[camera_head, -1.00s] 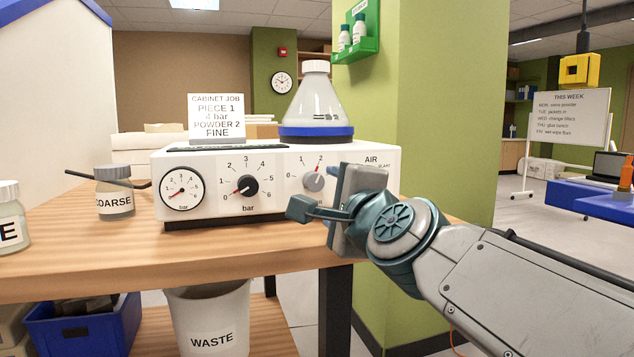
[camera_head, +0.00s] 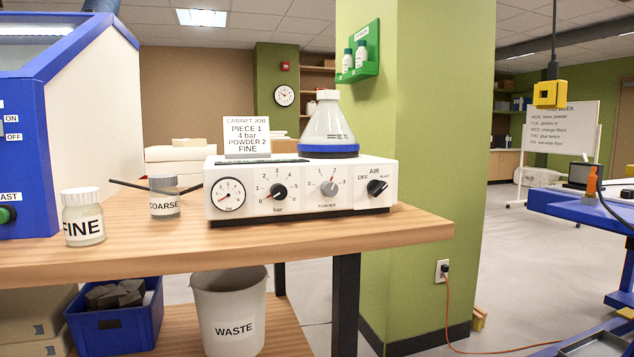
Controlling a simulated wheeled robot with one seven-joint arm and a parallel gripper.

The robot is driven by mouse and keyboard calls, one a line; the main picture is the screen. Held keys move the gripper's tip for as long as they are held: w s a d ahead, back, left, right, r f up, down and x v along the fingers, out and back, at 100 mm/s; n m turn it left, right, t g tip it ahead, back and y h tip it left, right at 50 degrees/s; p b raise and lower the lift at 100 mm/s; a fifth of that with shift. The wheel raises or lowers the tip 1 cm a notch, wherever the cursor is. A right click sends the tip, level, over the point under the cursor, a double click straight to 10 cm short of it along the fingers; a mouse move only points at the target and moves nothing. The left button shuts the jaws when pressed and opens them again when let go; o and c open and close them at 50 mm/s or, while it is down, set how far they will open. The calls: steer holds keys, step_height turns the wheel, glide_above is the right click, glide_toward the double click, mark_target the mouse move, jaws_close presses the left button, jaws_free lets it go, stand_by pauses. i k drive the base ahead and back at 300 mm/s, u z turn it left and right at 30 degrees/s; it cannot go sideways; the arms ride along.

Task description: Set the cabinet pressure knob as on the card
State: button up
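The job card (camera_head: 246,136) stands on top of the white control unit and reads "CABINET JOB, PIECE 1, 4 bar, POWDER 2, FINE". The black pressure knob (camera_head: 278,192), marked "bar", is on the unit's front; its red pointer is at the lower left, by 0. Left of it is a round bar gauge (camera_head: 228,194), its needle towards the low end. Right of it is the grey powder knob (camera_head: 330,188), pointing up near 2. The black AIR knob (camera_head: 377,188) is at the far right, its setting hard to read. My gripper is not in view.
The unit (camera_head: 300,207) sits on a wooden bench (camera_head: 150,254). A flask (camera_head: 328,125) with a blue base stands on it. COARSE (camera_head: 164,204) and FINE (camera_head: 84,227) jars stand to the left, beside a blue cabinet (camera_head: 25,150). A green pillar (camera_head: 430,120) is behind right.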

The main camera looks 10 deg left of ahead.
mark_target(279, 192)
steer(key=u, duration=0.35)
steer(key=i, duration=0.5)
steer(key=u, duration=0.7)
